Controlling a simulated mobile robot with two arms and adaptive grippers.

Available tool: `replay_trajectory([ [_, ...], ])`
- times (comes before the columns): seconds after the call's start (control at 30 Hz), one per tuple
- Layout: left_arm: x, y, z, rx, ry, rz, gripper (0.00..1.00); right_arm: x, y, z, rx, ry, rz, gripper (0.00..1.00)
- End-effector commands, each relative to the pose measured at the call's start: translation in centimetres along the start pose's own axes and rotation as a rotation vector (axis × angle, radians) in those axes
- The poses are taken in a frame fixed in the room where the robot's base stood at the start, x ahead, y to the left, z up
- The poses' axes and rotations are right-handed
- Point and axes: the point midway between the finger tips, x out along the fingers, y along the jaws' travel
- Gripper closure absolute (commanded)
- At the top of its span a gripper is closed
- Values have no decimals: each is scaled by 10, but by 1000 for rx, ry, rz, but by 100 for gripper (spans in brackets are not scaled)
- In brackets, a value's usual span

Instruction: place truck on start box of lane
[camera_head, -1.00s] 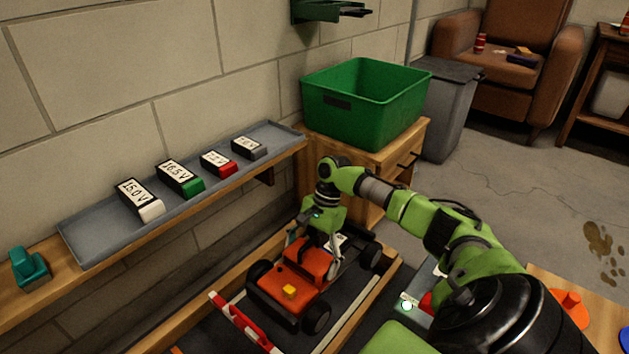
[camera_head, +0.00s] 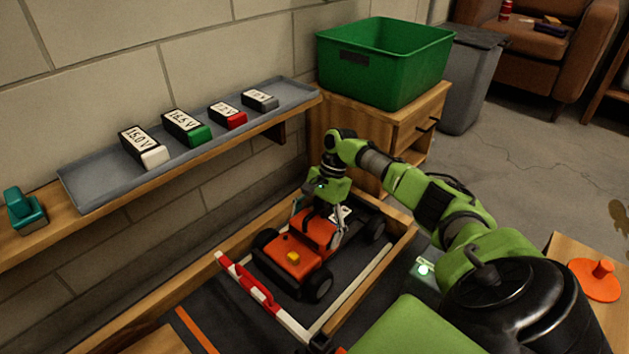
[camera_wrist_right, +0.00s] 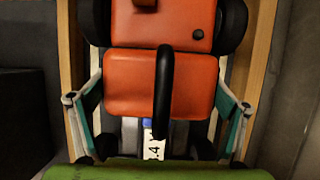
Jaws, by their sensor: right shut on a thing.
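The orange truck (camera_head: 290,262) with black wheels is between the wooden side walls of the lane, over the dark floor behind the red-and-white barrier (camera_head: 248,282). White lines (camera_head: 365,285) mark the start box around it. Its near end faces the barrier. I cannot tell whether all wheels touch the floor. My right gripper (camera_head: 320,217) is shut on the truck, one finger on each side of its body. In the right wrist view, the fingers flank the orange body (camera_wrist_right: 160,85), and a black curved bar stands in the middle. My left gripper is not in view.
A wall shelf holds a grey tray (camera_head: 100,185) with several labelled batteries and a teal object (camera_head: 26,210). A green bin (camera_head: 385,62) stands on a wooden cabinet (camera_head: 395,125) beyond the lane. An orange disc (camera_head: 596,284) lies on a table at right.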

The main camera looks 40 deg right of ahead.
Motion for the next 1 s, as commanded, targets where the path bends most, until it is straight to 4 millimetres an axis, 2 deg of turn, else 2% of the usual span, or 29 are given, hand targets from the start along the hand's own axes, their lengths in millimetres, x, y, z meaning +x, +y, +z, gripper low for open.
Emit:
replay_trajectory([
  [0.3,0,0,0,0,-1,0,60,-3,-3,1,-2,-2,-8,64],
  [0.9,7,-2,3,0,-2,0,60,8,-3,-4,-2,-2,-8,64],
  [0.93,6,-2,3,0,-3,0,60,12,0,-5,0,0,-1,1],
  [1.0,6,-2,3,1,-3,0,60,12,0,-5,0,0,-1,0],
])
